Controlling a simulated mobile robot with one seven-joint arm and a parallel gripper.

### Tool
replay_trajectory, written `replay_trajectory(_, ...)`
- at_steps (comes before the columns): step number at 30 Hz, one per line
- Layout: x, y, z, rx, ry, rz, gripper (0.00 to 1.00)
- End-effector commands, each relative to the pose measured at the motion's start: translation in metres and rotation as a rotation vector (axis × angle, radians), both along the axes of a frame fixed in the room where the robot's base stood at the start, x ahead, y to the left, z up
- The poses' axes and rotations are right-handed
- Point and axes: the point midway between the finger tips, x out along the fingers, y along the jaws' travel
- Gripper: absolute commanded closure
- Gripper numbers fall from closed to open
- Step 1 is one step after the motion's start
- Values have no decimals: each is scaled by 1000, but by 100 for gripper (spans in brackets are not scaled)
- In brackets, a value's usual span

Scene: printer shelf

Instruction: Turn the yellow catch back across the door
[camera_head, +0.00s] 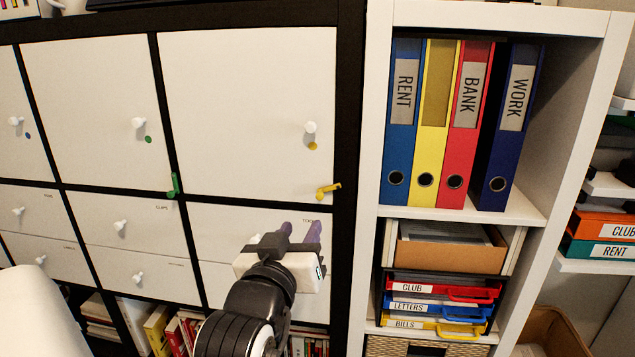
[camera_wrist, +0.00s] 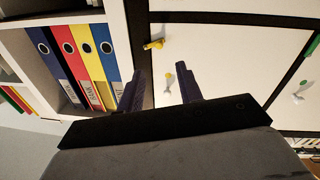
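The yellow catch (camera_head: 329,190) is at the lower right corner of the upper right white door (camera_head: 240,110), by the black frame. It lies nearly level, its right end a little higher; I cannot tell which end is the pivot. The door looks shut and has a white knob (camera_head: 310,128) and a yellow dot (camera_head: 312,146). My gripper (camera_head: 300,228) is open and empty, below and left of the catch. In the wrist view, which looks turned over, the catch (camera_wrist: 153,45) shows beyond the fingertips (camera_wrist: 160,70), with the knob (camera_wrist: 167,88) between the fingers.
A green catch (camera_head: 173,186) stands upright on the frame to the left. White drawers (camera_head: 255,222) with knobs lie below the door, partly behind my gripper. A white shelf (camera_head: 376,150) with binders and trays stands to the right. The space before the door is clear.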

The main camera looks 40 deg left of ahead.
Motion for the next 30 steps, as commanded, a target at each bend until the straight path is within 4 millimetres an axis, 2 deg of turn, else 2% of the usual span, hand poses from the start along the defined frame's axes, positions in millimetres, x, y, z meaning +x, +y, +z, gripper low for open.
replay_trajectory(1,1,0,6,-4,2,0,64)
replay_trajectory(5,5,0,5,-4,2,2,64)
replay_trajectory(12,56,24,2,-1,2,1,64)
replay_trajectory(18,86,40,2,0,2,3,64)
replay_trajectory(24,101,47,0,1,1,3,64)
replay_trajectory(30,103,48,0,2,1,3,64)
